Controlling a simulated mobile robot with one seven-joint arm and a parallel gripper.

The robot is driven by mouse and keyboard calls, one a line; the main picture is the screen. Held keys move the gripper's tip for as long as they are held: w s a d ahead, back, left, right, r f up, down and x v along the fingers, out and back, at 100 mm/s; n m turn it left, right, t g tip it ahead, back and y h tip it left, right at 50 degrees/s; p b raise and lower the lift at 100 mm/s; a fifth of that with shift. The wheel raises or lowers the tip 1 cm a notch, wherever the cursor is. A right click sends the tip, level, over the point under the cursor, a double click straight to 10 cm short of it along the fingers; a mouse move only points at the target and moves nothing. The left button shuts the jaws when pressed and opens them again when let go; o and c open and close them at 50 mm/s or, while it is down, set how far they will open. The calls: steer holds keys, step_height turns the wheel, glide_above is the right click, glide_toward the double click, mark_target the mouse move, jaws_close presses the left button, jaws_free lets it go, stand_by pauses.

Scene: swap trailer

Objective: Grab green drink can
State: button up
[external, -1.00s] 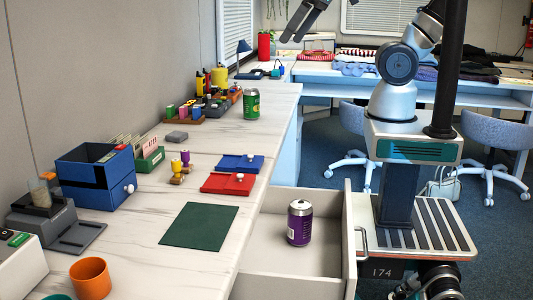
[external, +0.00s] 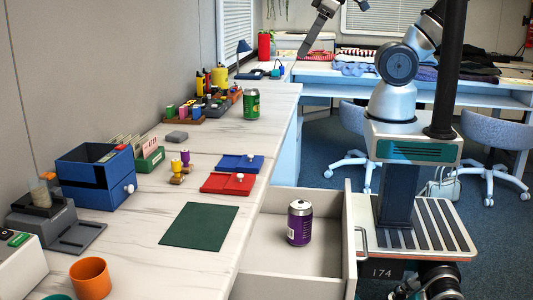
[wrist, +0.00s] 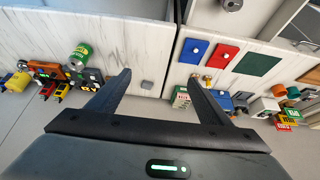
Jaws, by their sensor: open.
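The green drink can (external: 251,104) stands upright on the far part of the marble-topped counter, near its right edge. It also shows in the wrist view (wrist: 80,56), at the upper left, beyond and left of the fingers. My gripper (external: 303,54) is above and to the right of the can in the external view, well apart from it.
A red cylinder (external: 264,46) is behind. An open drawer holding a purple can (external: 299,222) is at the front.

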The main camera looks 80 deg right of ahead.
steer(key=n+g+p, duration=0.1)
steer(key=g+p, duration=0.1)
steer(key=g, duration=0.4)
glide_above(250, 103)
steer(key=d, duration=0.3)
step_height(250, 103, down, 9)
steer(key=f+b, duration=0.1)
steer(key=f, duration=0.4)
steer(key=f+b, duration=0.1)
steer(key=f, duration=0.5)
steer(key=f+b, duration=0.1)
steer(key=f, duration=0.5)
steer(key=shift+w+f+b, duration=0.2)
steer(key=shift+w+b, duration=0.1)
steer(key=shift+b, duration=0.1)
steer(key=shift+c, duration=0.5)
